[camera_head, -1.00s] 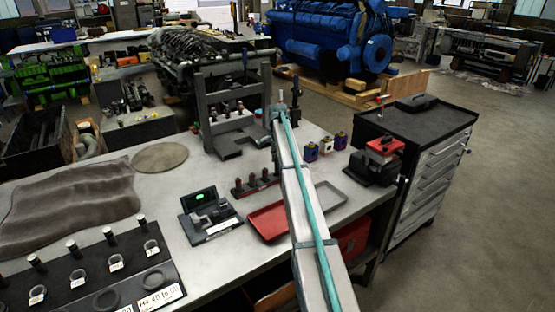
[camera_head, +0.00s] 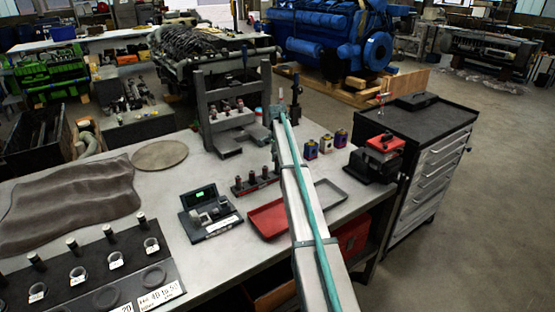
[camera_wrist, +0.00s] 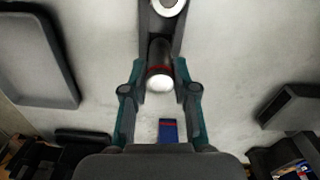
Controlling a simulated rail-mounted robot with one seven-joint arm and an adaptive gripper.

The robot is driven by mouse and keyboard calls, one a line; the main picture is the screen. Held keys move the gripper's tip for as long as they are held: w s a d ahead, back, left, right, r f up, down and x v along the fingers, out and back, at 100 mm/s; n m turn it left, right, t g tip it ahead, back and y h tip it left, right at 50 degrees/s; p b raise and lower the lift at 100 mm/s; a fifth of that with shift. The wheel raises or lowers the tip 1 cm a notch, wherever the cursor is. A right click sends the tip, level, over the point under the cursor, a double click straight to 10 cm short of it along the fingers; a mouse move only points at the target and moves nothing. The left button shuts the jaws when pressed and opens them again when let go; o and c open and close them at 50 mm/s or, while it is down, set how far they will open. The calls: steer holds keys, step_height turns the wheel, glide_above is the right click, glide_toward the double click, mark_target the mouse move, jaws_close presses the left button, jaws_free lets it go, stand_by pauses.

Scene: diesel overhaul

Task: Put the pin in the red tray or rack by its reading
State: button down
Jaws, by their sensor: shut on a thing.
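In the wrist view, my gripper (camera_wrist: 160,88) is shut on a pin (camera_wrist: 158,65), a dark cylinder with a red band and a bright pale end. In the head view, my arm hides the gripper and the held pin. The red tray (camera_head: 262,222) lies on the bench beside my arm, its right part covered by the arm. A dark rack (camera_head: 240,192) with several red-banded pins stands behind it. A gauge (camera_head: 210,216) with a lit green display sits left of the red tray. Its reading is too small to make out.
A grey tray (camera_head: 342,197) lies right of my arm. Several small coloured boxes (camera_head: 326,146) stand behind it. A press frame (camera_head: 205,115) stands at the back. A black-topped tool cabinet (camera_head: 443,120) is at the right. Labelled rings and pins occupy the front left.

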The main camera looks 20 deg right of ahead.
steer(key=shift+f, duration=0.8)
stand_by(0.4)
steer(key=shift+f+b, duration=0.3)
steer(key=shift+b, duration=0.05)
steer(key=c, duration=0.8)
jaws_free()
steer(key=o, duration=0.4)
steer(key=shift+r, duration=0.2)
